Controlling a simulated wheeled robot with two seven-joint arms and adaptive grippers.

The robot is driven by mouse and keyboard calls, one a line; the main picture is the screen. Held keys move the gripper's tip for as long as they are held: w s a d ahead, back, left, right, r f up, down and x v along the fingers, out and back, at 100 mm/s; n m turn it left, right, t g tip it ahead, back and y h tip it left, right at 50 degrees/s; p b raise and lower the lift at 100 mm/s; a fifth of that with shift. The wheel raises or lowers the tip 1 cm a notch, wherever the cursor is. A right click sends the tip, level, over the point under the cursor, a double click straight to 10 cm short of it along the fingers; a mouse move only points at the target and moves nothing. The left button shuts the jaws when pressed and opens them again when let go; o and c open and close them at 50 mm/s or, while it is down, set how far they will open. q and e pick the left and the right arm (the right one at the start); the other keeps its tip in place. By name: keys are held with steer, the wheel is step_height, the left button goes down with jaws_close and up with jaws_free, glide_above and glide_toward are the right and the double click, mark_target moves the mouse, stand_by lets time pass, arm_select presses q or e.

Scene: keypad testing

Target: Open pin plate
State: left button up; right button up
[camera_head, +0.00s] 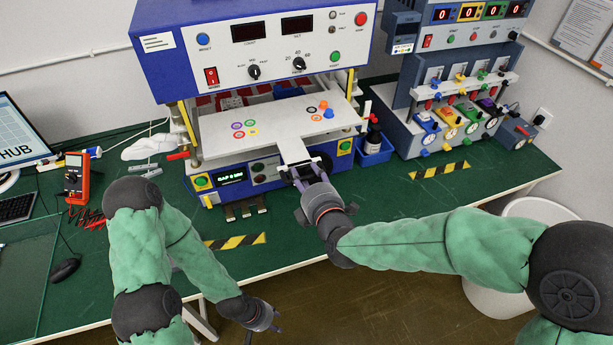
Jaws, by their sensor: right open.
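The pin plate (215,132) is a flat white plate on the front of the blue and white test machine (190,55). It lies roughly level, with coloured rings and dots on top. A narrow white tab (293,150) juts from its front edge. My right gripper (301,171) is open at this tab, its fingers spread just in front of and under the tab's end. Whether they touch the tab is unclear. My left gripper (264,332) is low, past the table's front edge, well away from the plate. Its fingers look spread and empty.
A second grey-blue tester (400,90) with several coloured plugs stands at the right. A blue bin (375,150) sits between the machines. A multimeter (75,175), mouse (65,270) and monitor (20,135) are at the left.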

steer(key=v, duration=1.2)
stand_by(0.3)
steer(key=d+f+m+g+h+b, duration=0.25)
steer(key=f+m+g, duration=0.75)
steer(key=f, duration=1.8)
steer(key=s+d+f+m+g, duration=0.1)
steer(key=s+f+m, duration=0.3)
steer(key=f, duration=0.2)
steer(key=s+f+m+g+y+b, duration=0.1)
steer(key=s+f+m+g, duration=0.1)
steer(key=f+m, duration=0.3)
steer(key=s+d+f+m+g+b, duration=0.1)
steer(key=s+f+m, duration=0.4)
steer(key=f, duration=0.4)
steer(key=shift+s+d+y, duration=0.3)
steer(key=shift+y, duration=0.05)
steer(key=shift+f, duration=0.1)
